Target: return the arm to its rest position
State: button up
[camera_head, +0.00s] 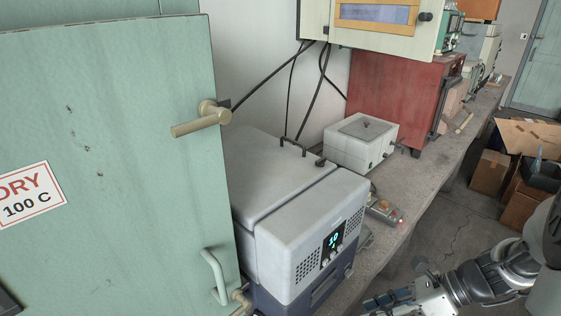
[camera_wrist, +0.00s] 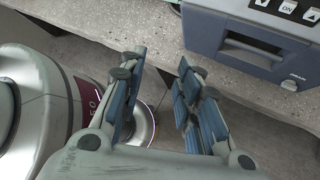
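My arm reaches in from the lower right of the head view, low in front of the bench. My gripper (camera_head: 388,301) is at the bottom edge there, partly cut off by the frame. In the wrist view my gripper (camera_wrist: 160,62) has its two blue-padded fingers spread apart with nothing between them. The fingers point toward the edge of the concrete bench (camera_wrist: 110,30), which also shows in the head view (camera_head: 425,185). They look apart from the bench, though the exact gap cannot be told.
A grey and blue machine (camera_head: 290,235) with a lit display stands close to the bench edge; its blue lower front (camera_wrist: 245,40) is near the fingers. A green door marked DRY (camera_head: 110,150) fills the left. Cardboard boxes (camera_head: 490,172) lie on the floor at right.

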jog(key=s+a+r+n+t+h, duration=0.1)
jog(key=s+a+r+n+h, duration=0.2)
jog(key=n, duration=0.9)
jog(key=s+a+r+n+t+h, duration=0.2)
jog(key=s+r+n+h, duration=0.4)
jog(key=r+n, duration=0.5)
jog(key=shift+s+a+n+t+h, duration=0.35)
jog(key=shift+s+a+n, duration=0.45)
jog(key=shift+s+n, duration=0.4)
jog(key=shift+o, duration=0.5)
